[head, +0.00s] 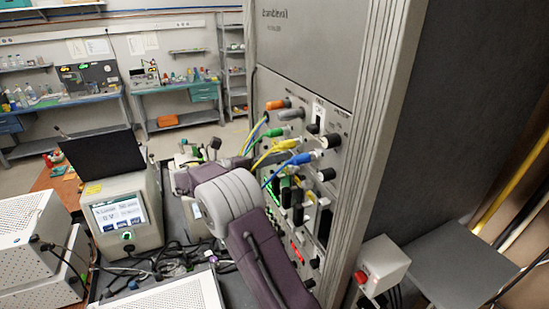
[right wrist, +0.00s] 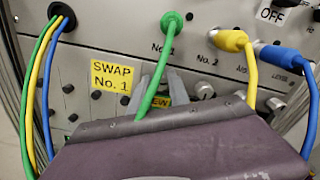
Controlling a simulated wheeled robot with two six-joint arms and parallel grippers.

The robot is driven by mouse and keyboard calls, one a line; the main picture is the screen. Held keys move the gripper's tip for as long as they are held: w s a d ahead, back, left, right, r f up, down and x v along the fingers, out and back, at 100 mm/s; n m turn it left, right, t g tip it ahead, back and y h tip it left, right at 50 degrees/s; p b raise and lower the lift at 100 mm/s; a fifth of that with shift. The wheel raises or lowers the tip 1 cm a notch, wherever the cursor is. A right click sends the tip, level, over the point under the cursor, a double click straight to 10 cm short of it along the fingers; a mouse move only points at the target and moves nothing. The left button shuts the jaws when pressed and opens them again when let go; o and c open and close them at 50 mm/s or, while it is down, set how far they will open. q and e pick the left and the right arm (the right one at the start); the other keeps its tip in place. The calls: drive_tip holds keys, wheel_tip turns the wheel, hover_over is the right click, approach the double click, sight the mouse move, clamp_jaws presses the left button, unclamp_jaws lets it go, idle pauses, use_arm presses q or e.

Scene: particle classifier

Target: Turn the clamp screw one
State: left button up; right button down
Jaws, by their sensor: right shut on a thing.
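My right gripper (right wrist: 163,92) is at the lower part of the panel front, its grey fingers either side of a spot below the green plug marked No. 1 (right wrist: 172,20). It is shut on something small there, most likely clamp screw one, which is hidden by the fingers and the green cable. A yellow label (right wrist: 160,102) with the letters "EW" visible shows between the fingers. In the head view my right arm's wrist covers the fingertips. My left gripper is not in view.
A green cable crosses in front of the fingers. A yellow plug (right wrist: 231,40) and a blue plug (right wrist: 274,54) sit to the right. A "SWAP No. 1" label (right wrist: 110,74) is left. A touchscreen device (head: 122,212) and tangled cables lie left of the arm.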

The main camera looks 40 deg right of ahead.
drive_tip(key=shift+f+m+b, duration=0.1)
drive_tip(key=shift+m+b, duration=0.35)
drive_tip(key=shift+m, duration=1.75)
drive_tip(key=c, duration=1.5)
unclamp_jaws()
drive_tip(key=shift+a, duration=0.1)
drive_tip(key=p+v, duration=0.3)
drive_tip(key=v, duration=0.8)
drive_tip(key=shift+a, duration=0.25)
